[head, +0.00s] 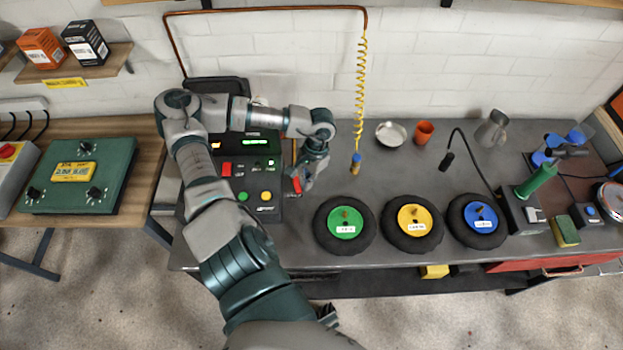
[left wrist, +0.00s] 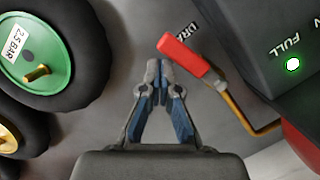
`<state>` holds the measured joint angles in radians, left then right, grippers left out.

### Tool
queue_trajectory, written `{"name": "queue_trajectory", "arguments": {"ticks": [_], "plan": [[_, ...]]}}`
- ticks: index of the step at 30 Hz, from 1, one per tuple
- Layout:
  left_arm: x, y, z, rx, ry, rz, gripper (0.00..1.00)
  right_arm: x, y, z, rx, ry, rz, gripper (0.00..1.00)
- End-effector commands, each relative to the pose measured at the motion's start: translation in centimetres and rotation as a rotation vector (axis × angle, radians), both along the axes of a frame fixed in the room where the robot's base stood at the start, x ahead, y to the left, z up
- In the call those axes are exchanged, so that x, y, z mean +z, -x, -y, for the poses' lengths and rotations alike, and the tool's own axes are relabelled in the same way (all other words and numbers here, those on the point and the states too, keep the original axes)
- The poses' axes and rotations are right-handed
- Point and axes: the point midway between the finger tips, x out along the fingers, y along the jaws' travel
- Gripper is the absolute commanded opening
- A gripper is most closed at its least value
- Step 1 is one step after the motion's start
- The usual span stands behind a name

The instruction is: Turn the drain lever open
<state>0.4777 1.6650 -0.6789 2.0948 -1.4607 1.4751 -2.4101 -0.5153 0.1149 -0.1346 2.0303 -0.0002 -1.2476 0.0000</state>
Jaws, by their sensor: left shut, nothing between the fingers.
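The drain lever has a red handle (left wrist: 184,55) in the left wrist view, on a brass-coloured pipe (left wrist: 235,105) beside a dark box. Part of a "DRA" label shows on the grey surface behind it. My left gripper (left wrist: 160,66) is shut and empty, its fingertips just left of the red handle; whether they touch it I cannot tell. In the head view the left gripper (head: 302,188) is low over the bench beside the compressor panel (head: 232,197), with the red handle (head: 297,184) largely hidden next to it. My right gripper is not in view.
A green light (left wrist: 292,65) is lit by the word "FULL". Wheels with green (head: 344,222), yellow (head: 414,220) and blue hubs (head: 481,217) lie to the right. A yellow coiled hose (head: 361,95) hangs behind.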

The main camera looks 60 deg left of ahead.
Motion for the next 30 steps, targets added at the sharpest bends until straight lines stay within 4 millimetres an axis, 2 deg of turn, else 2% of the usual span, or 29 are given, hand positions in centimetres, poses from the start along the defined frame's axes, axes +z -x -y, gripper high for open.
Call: {"name": "queue_trajectory", "arguments": {"ticks": [13, 30], "plan": [[0.14, 0.33, 0.33, 0.0, -0.005, -0.002, 0.0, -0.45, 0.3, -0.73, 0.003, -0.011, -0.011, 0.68], [-0.03, 0.31, -0.04, 0.001, -0.001, -0.001, 0.0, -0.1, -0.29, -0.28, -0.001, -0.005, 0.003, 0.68]]}}
